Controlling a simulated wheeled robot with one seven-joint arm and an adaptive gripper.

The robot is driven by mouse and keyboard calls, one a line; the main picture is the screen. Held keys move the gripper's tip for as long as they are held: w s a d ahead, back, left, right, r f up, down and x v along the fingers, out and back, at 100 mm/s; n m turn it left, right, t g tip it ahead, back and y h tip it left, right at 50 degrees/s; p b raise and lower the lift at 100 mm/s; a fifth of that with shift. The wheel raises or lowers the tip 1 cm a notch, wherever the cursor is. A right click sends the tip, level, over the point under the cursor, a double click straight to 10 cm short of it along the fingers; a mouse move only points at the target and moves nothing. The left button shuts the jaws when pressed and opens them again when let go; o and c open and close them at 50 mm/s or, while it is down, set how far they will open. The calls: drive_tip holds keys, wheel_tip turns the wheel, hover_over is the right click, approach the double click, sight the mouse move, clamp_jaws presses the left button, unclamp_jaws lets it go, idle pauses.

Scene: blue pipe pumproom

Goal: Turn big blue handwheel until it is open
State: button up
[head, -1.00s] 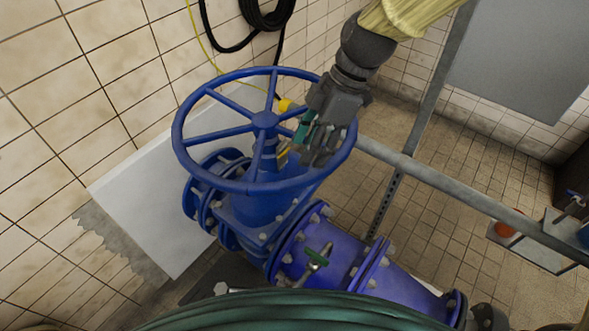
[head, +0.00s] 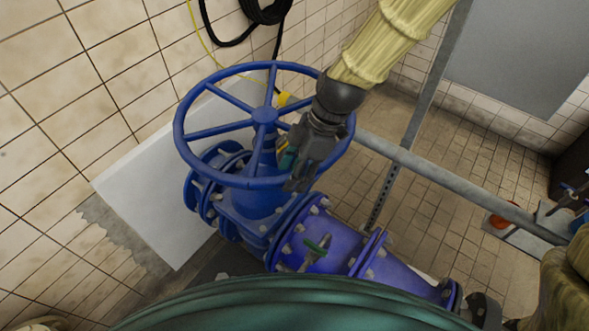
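The big blue handwheel (head: 214,131) lies nearly flat on top of the blue valve body (head: 260,205), with spokes running to a central hub. My gripper (head: 292,178) is at the right front part of the wheel, coming down from the upper right. Its fingers reach the rim and partly cover the rim and a spoke there. I cannot tell whether the fingers are closed around the rim or only beside it.
A blue flanged pipe (head: 340,245) with a small green-handled valve (head: 316,247) runs to the lower right. A grey metal rail (head: 430,172) crosses at the right. A tiled wall (head: 80,90) stands close on the left. Black hose (head: 265,12) hangs at the top.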

clamp_jaws()
idle(0.3)
